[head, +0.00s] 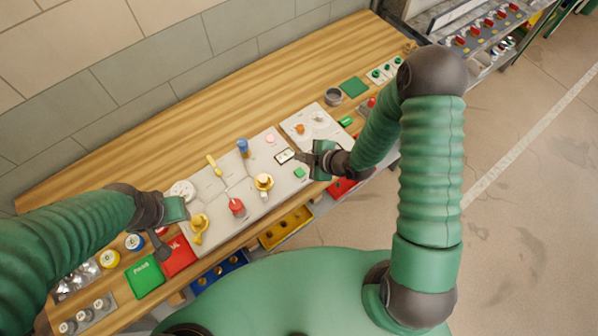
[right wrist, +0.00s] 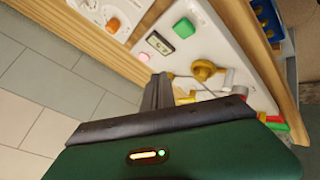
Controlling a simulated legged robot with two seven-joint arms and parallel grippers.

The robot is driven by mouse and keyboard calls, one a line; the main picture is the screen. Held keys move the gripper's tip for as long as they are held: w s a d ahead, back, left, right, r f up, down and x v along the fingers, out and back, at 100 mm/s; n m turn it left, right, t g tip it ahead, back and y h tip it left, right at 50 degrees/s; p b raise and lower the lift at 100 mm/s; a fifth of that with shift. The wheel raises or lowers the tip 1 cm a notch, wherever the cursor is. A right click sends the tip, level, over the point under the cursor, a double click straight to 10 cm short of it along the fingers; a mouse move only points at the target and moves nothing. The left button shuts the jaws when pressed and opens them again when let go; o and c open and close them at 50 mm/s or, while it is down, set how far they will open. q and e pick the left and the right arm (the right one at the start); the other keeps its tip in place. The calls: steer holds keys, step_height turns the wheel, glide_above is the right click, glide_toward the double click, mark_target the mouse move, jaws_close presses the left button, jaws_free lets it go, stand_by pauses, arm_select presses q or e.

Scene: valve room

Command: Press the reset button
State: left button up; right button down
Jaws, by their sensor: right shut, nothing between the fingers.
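The pale grey control panel (head: 222,187) lies on the wooden bench. It carries a green square button (head: 299,172), a pink round button (head: 270,139) and a small display (head: 284,156); no label is readable to tell which is the reset button. In the right wrist view the green button (right wrist: 184,27), pink button (right wrist: 144,58) and display (right wrist: 158,43) show too. My right gripper (head: 300,156) is shut and empty, over the panel close to the display, apparently apart from the buttons. My left gripper (head: 162,247) is at the panel's left end; its fingers are unclear.
A second panel with an orange knob (head: 299,129) adjoins at right. The back strip of the bench (head: 150,145) is clear.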

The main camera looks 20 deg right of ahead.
steer(key=b, duration=0.4)
glide_above(302, 174)
steer(key=f, duration=0.6)
steer(key=shift+d, duration=0.2)
steer(key=shift+a+f+b, duration=0.15)
steer(key=shift+f+b, duration=0.35)
steer(key=shift+f, duration=0.05)
steer(key=shift+w+a, duration=0.1)
stand_by(0.6)
steer(key=shift+f+b, duration=0.3)
steer(key=shift+b, duration=0.05)
